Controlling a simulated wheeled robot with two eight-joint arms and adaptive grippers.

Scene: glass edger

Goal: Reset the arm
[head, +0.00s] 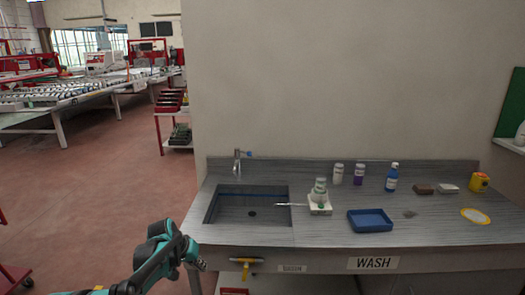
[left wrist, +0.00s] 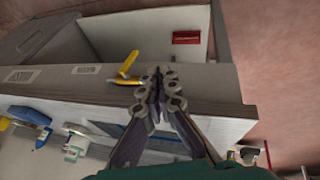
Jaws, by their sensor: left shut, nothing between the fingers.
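My left arm comes in from the bottom left in the head view, bent at a teal joint. Its gripper (head: 200,265) is in front of the left front edge of the wash counter (head: 320,237). In the left wrist view the fingers of my left gripper (left wrist: 160,75) are together and empty. They overlap the counter's front panel, close beside a yellow handle (left wrist: 125,72); I cannot tell whether they touch it. The yellow handle also shows in the head view (head: 246,263), to the right of the gripper. My right gripper is in neither view.
The counter holds a sink (head: 250,212), a white holder (head: 320,209), a blue tray (head: 370,220), several bottles, sponges and a yellow container (head: 479,182). A red shelf cart (head: 160,130) and long machine tables stand at the back left. The floor (head: 110,190) on the left is open.

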